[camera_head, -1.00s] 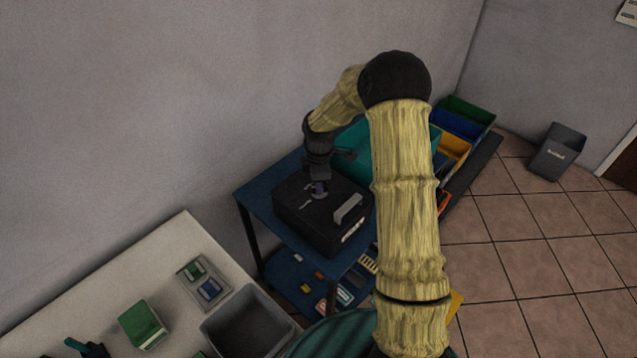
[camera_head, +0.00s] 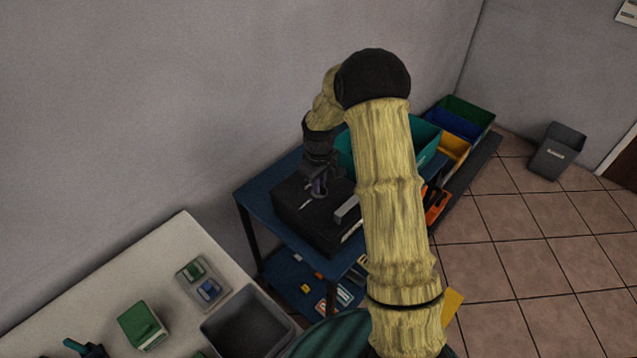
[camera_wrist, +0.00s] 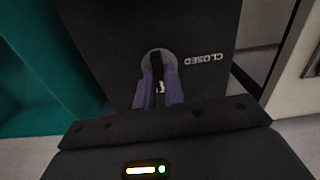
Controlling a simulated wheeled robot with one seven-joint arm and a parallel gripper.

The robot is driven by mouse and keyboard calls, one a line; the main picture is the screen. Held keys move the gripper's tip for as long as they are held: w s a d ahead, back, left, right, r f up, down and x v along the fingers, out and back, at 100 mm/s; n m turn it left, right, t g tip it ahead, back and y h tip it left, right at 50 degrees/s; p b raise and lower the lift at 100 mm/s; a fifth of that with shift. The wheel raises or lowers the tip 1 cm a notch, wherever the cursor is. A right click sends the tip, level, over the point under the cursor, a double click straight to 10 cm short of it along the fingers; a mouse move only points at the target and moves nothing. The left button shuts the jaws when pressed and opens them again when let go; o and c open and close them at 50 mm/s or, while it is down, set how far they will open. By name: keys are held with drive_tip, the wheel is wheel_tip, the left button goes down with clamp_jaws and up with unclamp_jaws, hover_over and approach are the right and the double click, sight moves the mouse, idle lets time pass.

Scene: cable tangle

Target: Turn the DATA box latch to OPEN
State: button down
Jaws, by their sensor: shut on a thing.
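The black DATA box (camera_head: 306,222) stands on the blue cart top. Its lid fills the middle of the wrist view (camera_wrist: 110,50). A round grey latch base (camera_wrist: 148,62) carries a dark latch handle (camera_wrist: 157,66). The word CLOSED is printed on the lid to the right of the latch. My gripper (camera_wrist: 160,90) points down at the lid, its two purple fingers shut on the latch handle. In the head view my gripper (camera_head: 319,188) is over the lid, and the latch is mostly hidden. I see no OPEN mark.
A teal bin (camera_head: 425,140) stands behind my arm, with green, blue and yellow bins (camera_head: 452,146) beyond. The box's grey carry handle (camera_head: 346,209) sits near the gripper. A grey bin (camera_head: 245,325) and a small tray (camera_head: 204,283) are on the white table at lower left.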

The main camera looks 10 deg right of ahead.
drive_tip(key=shift+d+m, duration=0.2)
drive_tip(key=shift+m, duration=0.1)
drive_tip(key=c, duration=1.5)
unclamp_jaws()
drive_tip(key=shift+a, duration=0.1)
drive_tip(key=shift+r, duration=0.1)
drive_tip(key=shift+a+r, duration=0.1)
drive_tip(key=shift+r, duration=0.2)
wheel_tip(320, 180, up, 17)
drive_tip(key=shift+f+b, duration=0.15)
drive_tip(key=shift+b, duration=0.6)
